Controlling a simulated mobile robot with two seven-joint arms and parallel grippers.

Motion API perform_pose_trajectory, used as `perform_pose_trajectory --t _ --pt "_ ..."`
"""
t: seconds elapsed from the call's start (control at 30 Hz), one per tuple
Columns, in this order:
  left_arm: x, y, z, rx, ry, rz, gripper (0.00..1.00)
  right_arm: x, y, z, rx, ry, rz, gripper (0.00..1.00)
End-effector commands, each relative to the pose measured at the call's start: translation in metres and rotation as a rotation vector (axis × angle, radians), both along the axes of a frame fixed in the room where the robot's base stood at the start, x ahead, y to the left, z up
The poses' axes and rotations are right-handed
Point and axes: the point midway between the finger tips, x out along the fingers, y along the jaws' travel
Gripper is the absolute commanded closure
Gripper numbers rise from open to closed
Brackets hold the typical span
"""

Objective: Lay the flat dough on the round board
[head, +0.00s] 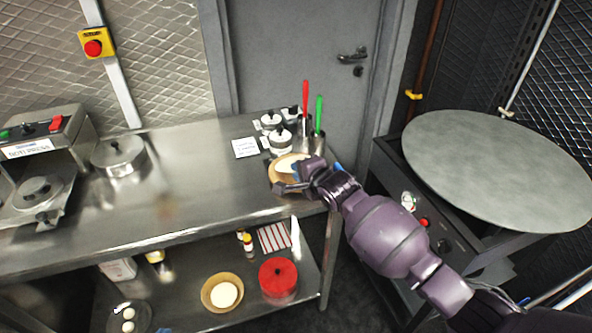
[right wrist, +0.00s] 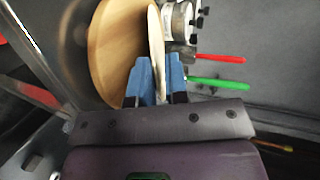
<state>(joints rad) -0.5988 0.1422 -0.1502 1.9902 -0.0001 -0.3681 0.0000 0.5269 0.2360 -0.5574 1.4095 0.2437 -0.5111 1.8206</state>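The flat dough (head: 290,162) is a pale thin disc at the right end of the steel table. In the right wrist view the dough (right wrist: 155,40) stands nearly edge-on between my blue fingers. My right gripper (head: 302,180) is shut on its near edge; its fingers also show in the right wrist view (right wrist: 160,80). The round wooden board (head: 273,179) lies partly hidden under the dough and gripper. In the right wrist view the board (right wrist: 115,45) is beside the dough, which is tilted relative to it. Any contact between them is unclear. My left gripper is out of view.
Lidded pots (head: 281,140) and a holder with red and green handles (head: 318,120) stand just behind the board. A steel press (head: 40,165) and a lidded pot (head: 118,158) are at left. The table's middle is clear. A large round griddle (head: 500,165) is at right.

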Motion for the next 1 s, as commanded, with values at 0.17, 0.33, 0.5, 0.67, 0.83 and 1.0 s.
perform_pose_trajectory --t 0.17,0.33,0.5,0.67,0.83,1.0 --pt "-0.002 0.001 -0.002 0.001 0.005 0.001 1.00 0.000 0.000 0.000 0.000 0.000 0.000 0.80" --pt "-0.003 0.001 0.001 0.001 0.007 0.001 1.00 -0.002 -0.001 0.002 0.000 0.000 0.000 0.80" --pt "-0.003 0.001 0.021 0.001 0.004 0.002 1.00 -0.013 -0.008 0.011 0.002 0.000 -0.002 0.80" --pt "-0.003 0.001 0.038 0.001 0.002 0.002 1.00 -0.026 -0.016 0.016 0.001 0.002 -0.002 0.80" --pt "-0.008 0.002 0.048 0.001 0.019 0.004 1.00 -0.039 -0.023 0.020 0.001 0.004 -0.001 0.80" --pt "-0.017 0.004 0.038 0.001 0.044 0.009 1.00 -0.052 -0.031 0.023 0.001 0.000 0.000 0.80"
